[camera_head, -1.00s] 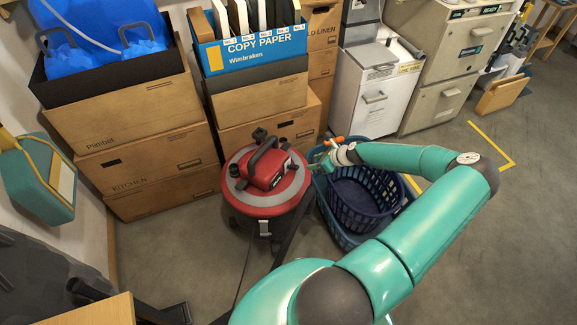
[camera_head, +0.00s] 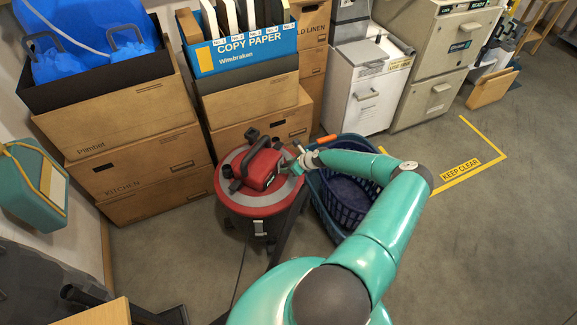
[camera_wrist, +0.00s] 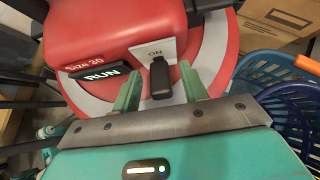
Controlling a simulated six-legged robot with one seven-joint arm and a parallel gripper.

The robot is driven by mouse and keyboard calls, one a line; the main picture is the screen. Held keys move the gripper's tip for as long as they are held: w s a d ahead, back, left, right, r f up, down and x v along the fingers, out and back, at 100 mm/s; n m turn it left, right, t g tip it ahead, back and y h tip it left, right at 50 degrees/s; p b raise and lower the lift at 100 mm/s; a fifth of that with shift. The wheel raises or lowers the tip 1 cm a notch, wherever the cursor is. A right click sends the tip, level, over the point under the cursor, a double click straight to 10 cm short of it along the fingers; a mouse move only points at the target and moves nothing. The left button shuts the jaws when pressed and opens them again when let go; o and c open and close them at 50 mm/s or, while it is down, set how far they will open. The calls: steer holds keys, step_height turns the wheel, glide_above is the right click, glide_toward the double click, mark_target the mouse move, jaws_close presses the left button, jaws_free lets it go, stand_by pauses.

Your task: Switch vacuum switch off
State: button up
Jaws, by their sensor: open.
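The red vacuum (camera_head: 262,185) stands on the floor in front of the stacked boxes, with a black handle on its lid. In the wrist view its vacuum switch (camera_wrist: 159,78) is a black lever on a pale plate marked "ON". A black label reading "RUN" (camera_wrist: 102,75) is to its left. My gripper (camera_wrist: 160,88) is open, its two green fingers on either side of the switch; I cannot tell whether they touch it. In the head view my gripper (camera_head: 291,160) is at the right side of the vacuum's red top, and the switch cannot be made out.
Blue laundry baskets (camera_head: 350,195) stand close to the right of the vacuum, partly under my arm. Open floor (camera_head: 450,260) lies to the right.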

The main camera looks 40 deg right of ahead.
mark_target(290, 175)
jaws_close()
steer(key=shift+s+f+t, duration=0.1)
steer(key=shift+f+t, duration=0.05)
steer(key=shift+t, duration=0.25)
steer(key=shift+s+d+f+t+y, duration=0.15)
steer(key=shift+f+t+y, duration=0.15)
steer(key=shift+t, duration=0.5)
steer(key=shift+s+f+t+y, duration=0.1)
steer(key=shift+f+t+y, duration=0.15)
steer(key=shift+t, duration=0.55)
steer(key=shift+f+t+y, duration=0.4)
steer(key=shift+t+y, duration=0.05)
steer(key=shift+t, duration=0.55)
steer(key=shift+f+t+y, duration=0.4)
steer(key=shift+t, duration=0.9)
